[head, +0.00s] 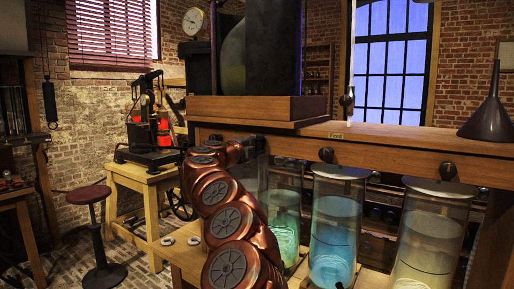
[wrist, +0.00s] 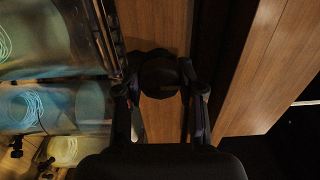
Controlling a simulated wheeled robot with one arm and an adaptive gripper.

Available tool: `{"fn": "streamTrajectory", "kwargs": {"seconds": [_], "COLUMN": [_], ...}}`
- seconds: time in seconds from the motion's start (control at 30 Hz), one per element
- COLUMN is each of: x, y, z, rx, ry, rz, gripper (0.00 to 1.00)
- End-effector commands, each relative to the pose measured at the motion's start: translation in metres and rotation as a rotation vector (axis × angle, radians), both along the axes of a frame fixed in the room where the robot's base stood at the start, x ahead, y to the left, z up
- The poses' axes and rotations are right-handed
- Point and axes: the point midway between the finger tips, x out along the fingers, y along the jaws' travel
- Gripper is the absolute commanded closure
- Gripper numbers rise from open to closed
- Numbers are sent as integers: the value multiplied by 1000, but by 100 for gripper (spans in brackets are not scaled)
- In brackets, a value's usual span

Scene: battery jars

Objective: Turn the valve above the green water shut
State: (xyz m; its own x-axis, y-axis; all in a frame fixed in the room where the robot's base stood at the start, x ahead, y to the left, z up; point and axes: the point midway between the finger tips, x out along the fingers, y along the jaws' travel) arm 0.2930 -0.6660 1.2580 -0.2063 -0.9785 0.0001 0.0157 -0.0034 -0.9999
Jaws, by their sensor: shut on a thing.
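The jar of green water (head: 285,213) stands under the wooden beam, left of the blue one and partly behind my arm in the head view. My gripper (wrist: 162,88) has one finger on each side of a dark round valve knob (wrist: 158,75) in the wrist view and is shut on it. In the head view my gripper (head: 253,147) reaches the beam front above the green jar, and this valve is mostly hidden there. How far the valve is turned cannot be told.
A jar of blue water (head: 335,240) and a jar of pale yellow water (head: 428,245) stand to the right. Their valve knobs (head: 326,154) and (head: 447,171) stick out of the wooden beam (head: 385,148). A funnel (head: 487,115) stands on the beam; a stool (head: 95,230) is at left.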

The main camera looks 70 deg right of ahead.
Motion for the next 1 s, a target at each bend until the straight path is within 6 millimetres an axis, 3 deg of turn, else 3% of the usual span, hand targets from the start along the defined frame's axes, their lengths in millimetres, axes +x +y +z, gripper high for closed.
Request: {"fn": "streamTrajectory", "kwargs": {"seconds": [0.2, 0.23, 0.43, 0.8, 1.0], "x": [0, 0, 0, 0, 4], "y": [0, 0, 0, 1, 13], "z": [-1, -1, -1, 0, -1], "rx": [3, 3, 2, 1, 3], "ry": [-1, -1, 1, 1, 1], "rz": [0, 0, 0, 1, 2], "gripper": [97, 59, 38, 37, 37]}}
